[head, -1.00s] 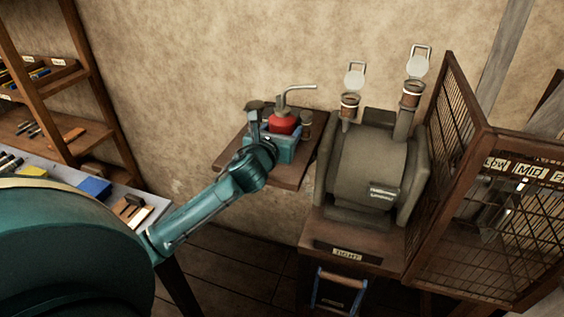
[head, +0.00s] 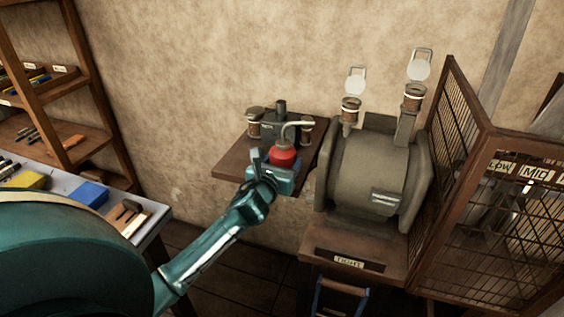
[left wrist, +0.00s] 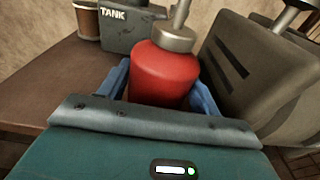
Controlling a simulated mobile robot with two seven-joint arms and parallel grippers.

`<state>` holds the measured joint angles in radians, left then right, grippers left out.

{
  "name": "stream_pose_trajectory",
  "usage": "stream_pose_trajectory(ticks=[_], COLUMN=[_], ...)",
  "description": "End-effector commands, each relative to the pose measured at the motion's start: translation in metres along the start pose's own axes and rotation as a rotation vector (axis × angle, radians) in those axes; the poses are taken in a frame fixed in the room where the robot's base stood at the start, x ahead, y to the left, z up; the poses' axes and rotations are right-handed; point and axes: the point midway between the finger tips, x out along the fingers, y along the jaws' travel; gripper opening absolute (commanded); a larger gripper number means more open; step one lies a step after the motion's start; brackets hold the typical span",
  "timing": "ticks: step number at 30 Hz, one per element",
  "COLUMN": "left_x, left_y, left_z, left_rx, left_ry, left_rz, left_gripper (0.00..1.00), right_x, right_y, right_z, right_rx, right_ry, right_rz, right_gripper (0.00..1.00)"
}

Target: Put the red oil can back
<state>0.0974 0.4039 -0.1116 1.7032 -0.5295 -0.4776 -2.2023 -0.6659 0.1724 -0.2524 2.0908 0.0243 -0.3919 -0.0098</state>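The red oil can (head: 283,155), with a grey collar and a thin bent spout, is upright between the fingers of my left gripper (head: 278,165). In the left wrist view the red can (left wrist: 164,74) fills the gap between the blue fingers, so the gripper is shut on it. Its base is hidden by the gripper. The can shows in front of the small brown wall shelf (head: 235,160), near its right front part; I cannot tell whether it touches the shelf. My right gripper is not in view.
A grey box marked TANK (left wrist: 130,28) and brown cups (head: 255,122) stand at the shelf's back. The grey machine (head: 368,175) is close on the right, with a mesh cage door (head: 460,170) beyond. A workbench (head: 150,212) is at left.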

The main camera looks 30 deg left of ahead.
Motion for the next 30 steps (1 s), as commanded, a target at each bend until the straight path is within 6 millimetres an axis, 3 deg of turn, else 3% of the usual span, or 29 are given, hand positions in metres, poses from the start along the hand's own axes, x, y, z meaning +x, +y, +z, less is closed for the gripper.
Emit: stream_pose_trajectory(ticks=[6, 16, 20, 30], left_x=[0.0, -0.003, -0.021, -0.093], left_y=[0.0, 0.0, 0.0, 0.0], left_z=[0.0, 0.003, 0.001, 0.002], left_rx=[0.0, -0.001, 0.001, 0.0], left_ry=[0.001, 0.001, 0.002, 0.002], left_rz=[0.0, -0.001, -0.001, -0.001], left_gripper=[0.82, 0.83, 0.83, 0.83], right_x=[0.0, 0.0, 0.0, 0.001], right_y=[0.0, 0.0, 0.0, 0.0], right_z=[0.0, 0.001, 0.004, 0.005], right_rx=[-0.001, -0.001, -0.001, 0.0], right_ry=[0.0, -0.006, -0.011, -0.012], right_rz=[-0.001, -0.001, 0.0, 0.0], right_gripper=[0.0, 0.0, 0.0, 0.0])
